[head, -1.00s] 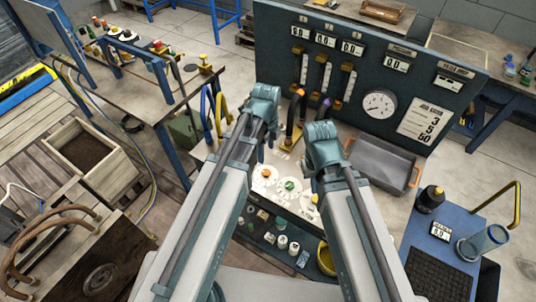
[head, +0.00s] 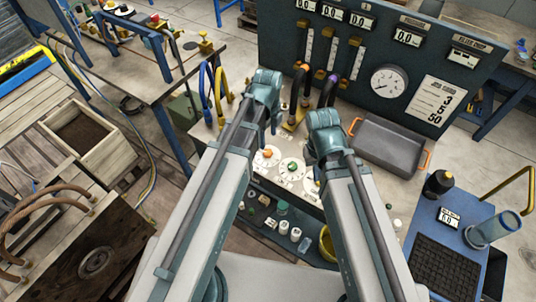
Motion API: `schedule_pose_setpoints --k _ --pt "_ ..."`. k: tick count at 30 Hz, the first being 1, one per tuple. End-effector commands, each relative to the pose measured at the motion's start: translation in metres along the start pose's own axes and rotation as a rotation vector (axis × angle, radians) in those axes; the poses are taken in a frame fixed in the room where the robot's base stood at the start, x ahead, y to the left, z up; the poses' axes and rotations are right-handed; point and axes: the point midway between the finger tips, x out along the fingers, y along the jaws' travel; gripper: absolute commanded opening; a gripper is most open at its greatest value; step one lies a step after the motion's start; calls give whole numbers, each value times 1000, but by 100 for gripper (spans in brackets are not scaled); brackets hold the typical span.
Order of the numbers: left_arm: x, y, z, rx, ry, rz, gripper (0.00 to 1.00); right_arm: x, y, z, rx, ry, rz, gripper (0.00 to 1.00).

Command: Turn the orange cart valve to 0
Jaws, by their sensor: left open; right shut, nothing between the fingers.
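The orange valve (head: 267,153) is a small orange knob on a round white dial on the cart top. A green knob (head: 292,166) on a similar dial is to its right, and a third white dial is partly hidden by my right arm. My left gripper (head: 268,108) is open, above and behind the orange valve in the picture, apart from it. My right gripper (head: 325,132) is shut and empty, up and to the right of the green knob. The fingertips are largely hidden behind the wrists, and the dial markings are too small to read.
A dark panel (head: 440,75) with a round gauge (head: 389,81) and digital displays stands behind. A grey tray (head: 388,147) is to the right of my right gripper. Hooked hoses (head: 302,85) rise close behind the grippers. Bottles and jars (head: 284,227) sit on a lower shelf.

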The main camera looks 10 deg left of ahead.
Motion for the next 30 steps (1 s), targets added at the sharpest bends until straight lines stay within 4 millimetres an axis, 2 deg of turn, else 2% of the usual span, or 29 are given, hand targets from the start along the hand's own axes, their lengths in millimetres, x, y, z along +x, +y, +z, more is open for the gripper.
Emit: schedule_pose_setpoints --k 1,12,15,27,30 --pt "15 0 0 0 0 0 71 15 -1 -1 0 0 0 0" --pt "65 0 0 0 0 0 71 65 -6 -4 0 0 0 0" --pt "74 0 0 0 0 0 71 73 -7 -4 0 0 0 0" --pt "77 0 0 0 0 0 71 76 -7 -4 0 0 0 0" --pt "77 0 0 0 0 0 53 76 -7 -4 0 0 0 0"
